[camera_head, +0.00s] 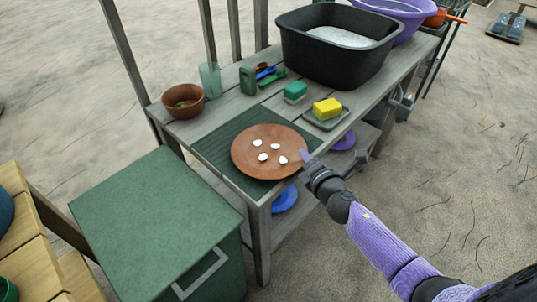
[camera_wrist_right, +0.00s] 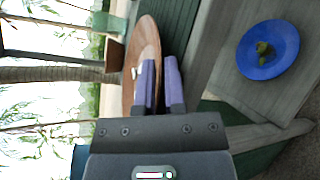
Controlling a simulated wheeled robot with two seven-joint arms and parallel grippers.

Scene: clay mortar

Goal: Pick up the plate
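The plate (camera_head: 262,133) is round and reddish brown, with several small white pieces on its top. It is over the dark green mat (camera_head: 222,147) on the grey wooden bench; I cannot tell whether it is lifted. My right gripper (camera_head: 308,157) is at the plate's right rim. In the right wrist view the plate (camera_wrist_right: 147,40) shows nearly edge-on, and the purple fingers of my right gripper (camera_wrist_right: 160,82) are close together on either side of its rim. They look shut on it. My left gripper is not in view.
A yellow sponge on a tray (camera_head: 341,120), a green sponge (camera_head: 295,92) and a black tub (camera_head: 340,50) are behind the plate. A brown bowl (camera_head: 183,101) stands at the bench's left end. A green box (camera_head: 150,220) stands front left. A blue plate (camera_wrist_right: 268,50) is on the lower shelf.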

